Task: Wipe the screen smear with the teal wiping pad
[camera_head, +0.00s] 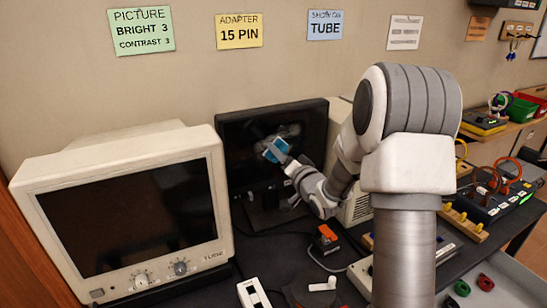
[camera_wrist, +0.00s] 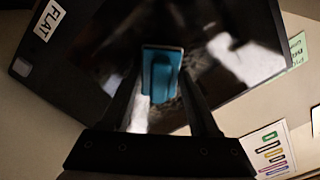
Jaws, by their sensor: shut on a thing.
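The teal wiping pad (camera_head: 276,150) is held at the end of my gripper (camera_head: 282,157), in front of the black flat screen (camera_head: 237,165). In the wrist view the pad (camera_wrist: 162,72) sits between the two dark fingers of my gripper (camera_wrist: 162,82), which are shut on it. A pale, cloudy smear (camera_head: 290,131) shows on the screen just above and right of the pad. In the wrist view whitish patches (camera_wrist: 240,58) lie right of the pad, and some may be reflection. I cannot tell whether the pad touches the screen. The pad hides part of the screen behind it.
A beige tube monitor (camera_head: 125,205) stands close on the left. My arm blocks the view of the table's middle right. An orange-and-black item (camera_head: 326,239) and cables lie in front of the flat screen. Connector boards (camera_head: 490,200) crowd the right.

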